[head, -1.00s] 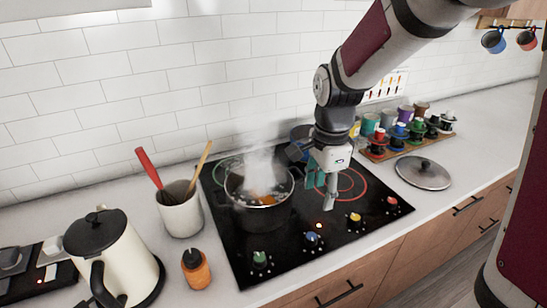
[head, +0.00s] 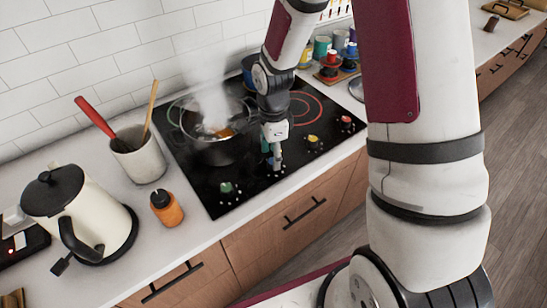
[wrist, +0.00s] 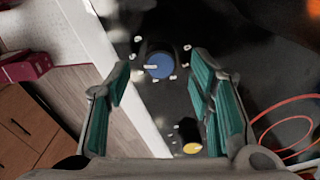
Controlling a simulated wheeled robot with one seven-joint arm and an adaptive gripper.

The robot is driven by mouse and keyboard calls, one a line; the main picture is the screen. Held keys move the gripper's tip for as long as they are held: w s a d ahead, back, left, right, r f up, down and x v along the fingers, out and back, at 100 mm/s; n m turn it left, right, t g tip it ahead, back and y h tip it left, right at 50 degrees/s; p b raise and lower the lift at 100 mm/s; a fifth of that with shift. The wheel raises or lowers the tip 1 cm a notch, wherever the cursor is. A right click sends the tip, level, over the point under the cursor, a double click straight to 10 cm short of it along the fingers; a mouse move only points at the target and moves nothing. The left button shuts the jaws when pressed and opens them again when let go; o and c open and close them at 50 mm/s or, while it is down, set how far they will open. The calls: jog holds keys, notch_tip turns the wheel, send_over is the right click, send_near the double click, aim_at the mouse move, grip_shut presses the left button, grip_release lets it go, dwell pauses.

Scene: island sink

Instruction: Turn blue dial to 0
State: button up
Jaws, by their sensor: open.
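The blue dial (wrist: 158,65) is on the black stovetop (head: 195,190). It has a white pointer mark toward its left side in the wrist view, and small white marks ring it. The marks are too small to read. My gripper (head: 274,155) is open and pointed down over the front of the stovetop. In the wrist view its two teal-padded fingers stand on either side of the dial, which shows between their tips. Contact with the dial cannot be told. In the head view my gripper hides most of the dial.
A steaming pot (head: 212,150) stands just left of my gripper. A green dial (head: 226,188) is to the left; a yellow dial (head: 313,139) and a red dial (head: 346,120) are to the right. An orange bottle (head: 166,207) and kettle (head: 75,210) stand farther left.

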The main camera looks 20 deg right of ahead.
jog(key=shift+f, duration=1.15)
jog(key=shift+c, duration=0.6)
grip_shut()
